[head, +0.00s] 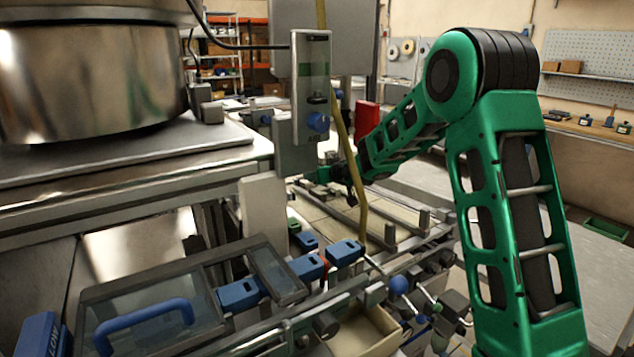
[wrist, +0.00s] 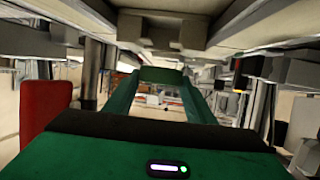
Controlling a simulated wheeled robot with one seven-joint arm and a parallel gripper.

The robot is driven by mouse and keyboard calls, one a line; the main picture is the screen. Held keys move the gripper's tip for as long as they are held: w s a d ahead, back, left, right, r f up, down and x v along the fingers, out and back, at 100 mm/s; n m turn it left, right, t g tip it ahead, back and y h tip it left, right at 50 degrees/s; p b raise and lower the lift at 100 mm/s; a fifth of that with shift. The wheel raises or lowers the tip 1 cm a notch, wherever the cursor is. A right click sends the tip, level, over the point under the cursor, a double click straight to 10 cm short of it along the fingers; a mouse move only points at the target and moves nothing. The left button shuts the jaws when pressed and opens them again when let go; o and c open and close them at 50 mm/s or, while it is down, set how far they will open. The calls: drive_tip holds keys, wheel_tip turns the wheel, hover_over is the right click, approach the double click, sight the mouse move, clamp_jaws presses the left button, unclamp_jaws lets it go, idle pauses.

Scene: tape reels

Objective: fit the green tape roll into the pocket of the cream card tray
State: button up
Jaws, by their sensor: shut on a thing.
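My green arm reaches from the right of the head view down into the middle.
A steel drum (head: 92,80) stands on a bench at left. A hinged clear cover (head: 150,312) with a blue handle lies in front. A yellow hose (head: 341,130) hangs beside the arm's end. A red object (head: 367,117) stands behind; a red one shows in the wrist view (wrist: 44,112).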

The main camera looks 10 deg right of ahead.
drive_tip(key=shift+f, duration=0.85)
drive_tip(key=shift+f, duration=0.6)
drive_tip(key=o, duration=1)
drive_tip(key=shift+o, duration=0.2)
drive_tip(key=shift+r, duration=0.2)
drive_tip(key=v, duration=1.2)
drive_tip(key=shift+r, duration=0.35)
